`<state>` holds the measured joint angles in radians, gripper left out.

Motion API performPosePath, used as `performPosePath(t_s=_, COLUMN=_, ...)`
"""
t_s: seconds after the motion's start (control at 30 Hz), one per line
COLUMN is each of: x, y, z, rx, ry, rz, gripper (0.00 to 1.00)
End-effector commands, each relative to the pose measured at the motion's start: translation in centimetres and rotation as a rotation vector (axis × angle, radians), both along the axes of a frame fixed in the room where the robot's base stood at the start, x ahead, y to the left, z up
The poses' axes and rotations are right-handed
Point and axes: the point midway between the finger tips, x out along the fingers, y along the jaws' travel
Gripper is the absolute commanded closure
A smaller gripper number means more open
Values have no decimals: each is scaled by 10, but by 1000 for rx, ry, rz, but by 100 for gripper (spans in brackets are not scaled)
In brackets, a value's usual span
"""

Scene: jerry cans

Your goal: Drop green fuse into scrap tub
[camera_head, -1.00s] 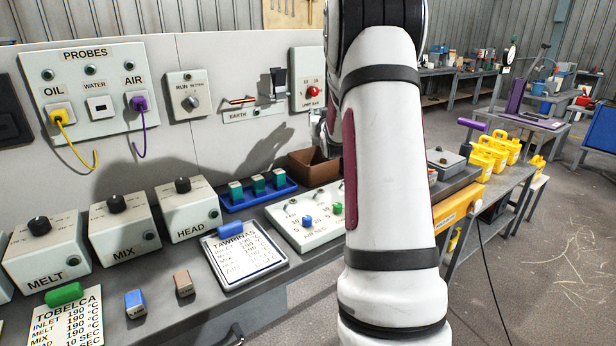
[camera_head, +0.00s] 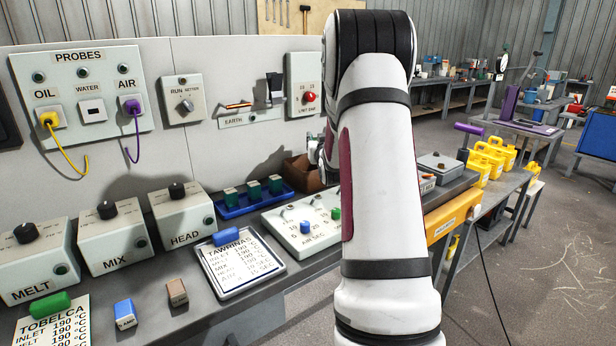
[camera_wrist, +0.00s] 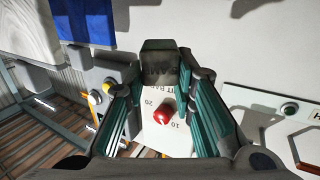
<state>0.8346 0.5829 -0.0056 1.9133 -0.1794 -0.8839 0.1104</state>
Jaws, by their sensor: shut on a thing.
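My gripper (camera_wrist: 160,78) is shut on a block-shaped fuse (camera_wrist: 159,62), which looks dark grey-green in shadow with faint lettering. In the head view, my gripper (camera_head: 317,152) shows only in part at the left edge of my arm, close to the brown tub; the fuse cannot be made out there. The brown open tub (camera_head: 300,178), which looks like the scrap tub, stands at the back of the bench, its right side hidden by my arm. Whether the fuse is directly over it, I cannot tell.
A blue tray (camera_head: 232,211) with green fuses stands left of the tub. A blue fuse (camera_head: 124,313) and a brown fuse (camera_head: 177,292) lie at the front. The timer box (camera_head: 288,236) is before the tub; the red-knob panel (camera_head: 303,78) is above.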

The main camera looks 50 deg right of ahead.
Motion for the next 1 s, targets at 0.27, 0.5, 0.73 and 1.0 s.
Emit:
performPosePath(t_s=0.27, x=0, y=0, z=0, rx=0, ry=0, rz=0, gripper=53)
performPosePath(t_s=0.5, x=-2, y=2, z=0, rx=1, ry=1, rz=0, gripper=53)
performPosePath(t_s=0.73, x=-26, y=22, z=2, rx=1, ry=2, rz=-1, gripper=53)
performPosePath(t_s=1.0, x=-68, y=57, z=4, rx=1, ry=1, rz=-1, gripper=53)
